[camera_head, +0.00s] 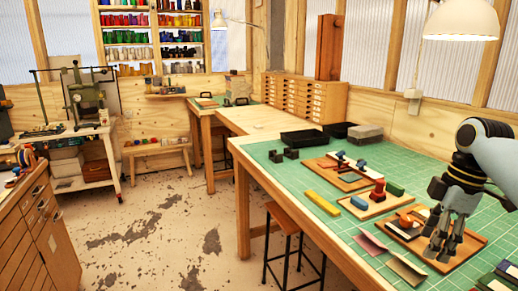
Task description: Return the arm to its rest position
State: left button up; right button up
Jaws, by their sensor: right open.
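My right arm comes in from the right edge. My right gripper (443,246) points down over the right part of the green-topped table (300,165). Its fingers are apart and I see nothing held between them. The fingers partly cover a wooden tray (468,246) with small dark and orange pieces. I cannot tell whether the fingertips touch the tray. A yellow bar (322,202) lies near the table's front edge. My left gripper is not in view.
Wooden trays with small stamps and blocks (376,193) stand left of the gripper. Black trays (305,138) and a grey block (365,134) stand at the back. A white lamp (461,21) hangs above. A stool (290,222) stands at the table's front. The left floor is open.

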jog(key=s+a+f+m+h, duration=0.1)
jog(key=s+a+f+m, duration=0.2)
jog(key=s+f, duration=0.35)
jog(key=s+a+r+m+t+h, duration=0.1)
jog(key=s+a+r+m+t, duration=0.3)
jog(key=s, duration=0.7)
jog(key=s+a+m+g+h, duration=0.1)
jog(key=s+a+m, duration=0.1)
jog(key=s+m, duration=0.65)
jog(key=s+d+f+n+g+b, duration=0.15)
jog(key=f+b, duration=0.35)
jog(key=f, duration=1.3)
jog(key=s+d+f+n+t+b, duration=0.1)
jog(key=s+f+b, duration=0.35)
jog(key=f, duration=1.35)
jog(key=s+f+b, duration=0.3)
jog(key=s+f, duration=0.2)
jog(key=f, duration=0.3)
jog(key=s+f+g+b, duration=0.1)
jog(key=s+f+b, duration=0.2)
jog(key=s+f, duration=0.3)
jog(key=s+f+b, duration=0.4)
jog(key=s+f, duration=0.2)
jog(key=f, duration=0.5)
jog(key=shift+d+f+g, duration=0.25)
jog(key=shift+d+g, duration=0.1)
jog(key=shift+d, duration=0.05)
